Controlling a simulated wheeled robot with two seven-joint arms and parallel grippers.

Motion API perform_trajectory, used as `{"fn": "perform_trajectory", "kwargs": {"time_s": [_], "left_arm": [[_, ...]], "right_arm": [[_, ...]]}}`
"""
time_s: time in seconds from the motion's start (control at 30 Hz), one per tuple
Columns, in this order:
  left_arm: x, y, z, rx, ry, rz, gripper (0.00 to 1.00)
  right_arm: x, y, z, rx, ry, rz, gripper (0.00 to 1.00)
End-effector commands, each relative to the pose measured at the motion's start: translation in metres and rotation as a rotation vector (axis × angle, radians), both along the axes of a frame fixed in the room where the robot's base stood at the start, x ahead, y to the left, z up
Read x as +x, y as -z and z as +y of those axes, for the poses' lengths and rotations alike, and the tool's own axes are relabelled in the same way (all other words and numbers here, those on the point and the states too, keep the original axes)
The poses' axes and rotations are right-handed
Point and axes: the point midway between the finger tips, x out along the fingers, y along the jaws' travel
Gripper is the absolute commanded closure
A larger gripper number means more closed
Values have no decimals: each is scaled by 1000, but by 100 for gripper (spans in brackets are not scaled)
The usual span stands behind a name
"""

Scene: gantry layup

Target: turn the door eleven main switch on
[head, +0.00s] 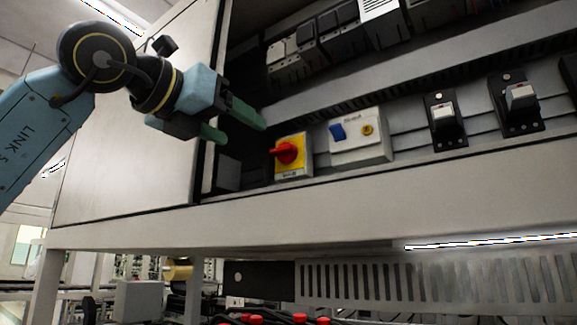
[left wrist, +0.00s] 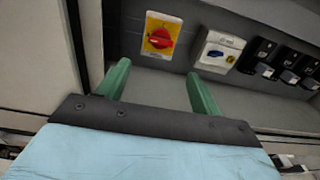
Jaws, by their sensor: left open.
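The main switch (head: 292,157) is a yellow plate with a red rotary handle (head: 286,153) on the lower rail inside the open cabinet. It also shows in the left wrist view (left wrist: 161,35), ahead of the fingers, its red handle looking slanted. My left gripper (head: 240,124) is open and empty, its two green fingers up and left of the switch in the head view. In the left wrist view the fingers (left wrist: 158,85) stand apart, short of the switch and not touching it. No door number is readable. My right gripper is not in view.
A white box with a blue switch and a yellow button (head: 360,137) sits right of the main switch. Black rocker switches (head: 443,119) follow further right. The cabinet's left panel (head: 135,125) and lower front edge (head: 330,190) border the opening.

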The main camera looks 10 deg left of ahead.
Motion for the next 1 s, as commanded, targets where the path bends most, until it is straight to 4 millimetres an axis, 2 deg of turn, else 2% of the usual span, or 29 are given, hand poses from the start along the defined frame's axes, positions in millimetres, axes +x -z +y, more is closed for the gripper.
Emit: {"fn": "perform_trajectory", "kwargs": {"time_s": [0.07,0.13,0.3,0.43,0.53,0.77,1.0], "left_arm": [[-2,-6,4,-1,-21,-7,35],[4,-6,3,-1,-25,-5,35],[32,-6,-8,1,-23,-2,35],[59,-7,-18,0,-22,-2,35],[78,-7,-25,-1,-21,-2,35],[111,-6,-36,-2,-21,-3,35],[122,-3,-40,-2,-20,-6,35]], "right_arm": [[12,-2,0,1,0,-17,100],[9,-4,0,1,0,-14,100],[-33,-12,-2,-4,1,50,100],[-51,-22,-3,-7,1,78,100],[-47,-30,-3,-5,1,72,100],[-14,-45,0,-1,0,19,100],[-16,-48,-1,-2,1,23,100]]}}
